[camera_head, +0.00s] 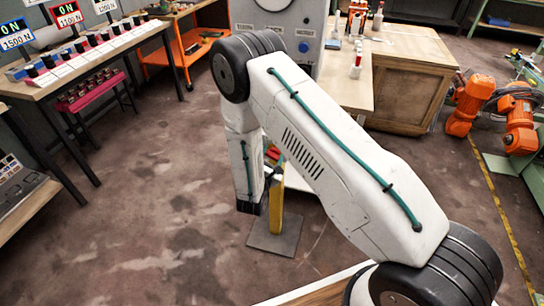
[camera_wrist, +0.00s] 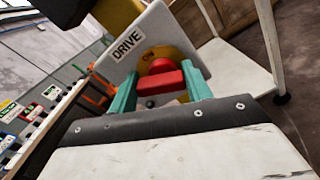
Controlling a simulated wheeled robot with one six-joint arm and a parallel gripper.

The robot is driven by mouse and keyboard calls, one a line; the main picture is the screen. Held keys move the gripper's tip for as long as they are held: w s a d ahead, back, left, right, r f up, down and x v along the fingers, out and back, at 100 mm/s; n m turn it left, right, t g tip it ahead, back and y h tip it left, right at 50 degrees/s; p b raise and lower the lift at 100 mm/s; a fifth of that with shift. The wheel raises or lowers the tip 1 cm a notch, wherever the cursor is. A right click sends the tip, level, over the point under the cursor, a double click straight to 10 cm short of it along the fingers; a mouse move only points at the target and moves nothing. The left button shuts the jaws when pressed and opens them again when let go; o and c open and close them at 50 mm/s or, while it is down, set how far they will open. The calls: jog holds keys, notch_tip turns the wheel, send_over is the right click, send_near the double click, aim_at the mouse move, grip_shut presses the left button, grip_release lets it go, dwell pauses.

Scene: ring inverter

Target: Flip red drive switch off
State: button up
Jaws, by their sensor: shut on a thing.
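The red drive switch (camera_wrist: 165,84) is in the wrist view, a red bar in front of a red dome and a yellow plate (camera_wrist: 181,55). It sits on a pale grey panel (camera_wrist: 150,35) with a DRIVE label (camera_wrist: 127,43). My gripper (camera_wrist: 158,80) has its teal fingers on either side of the red bar and is shut on it. In the head view, my arm hides the gripper and most of the switch. A yellow post (camera_head: 276,205) on a dark base plate (camera_head: 274,238) stands there behind the arm.
A bench (camera_head: 100,52) with a row of switches and lit ON displays (camera_head: 67,14) stands at upper left. A wooden cabinet (camera_head: 408,90) is at the back. An orange robot arm (camera_head: 490,105) is at right. Open floor (camera_head: 140,210) lies left of my arm.

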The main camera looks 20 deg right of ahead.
jog(key=shift+f+n, duration=0.1)
jog(key=shift+n, duration=2.4)
jog(key=o, duration=1)
jog(key=shift+a, duration=0.15)
jog(key=v, duration=0.7)
jog(key=shift+s+a, duration=0.15)
jog(key=shift+s, duration=0.15)
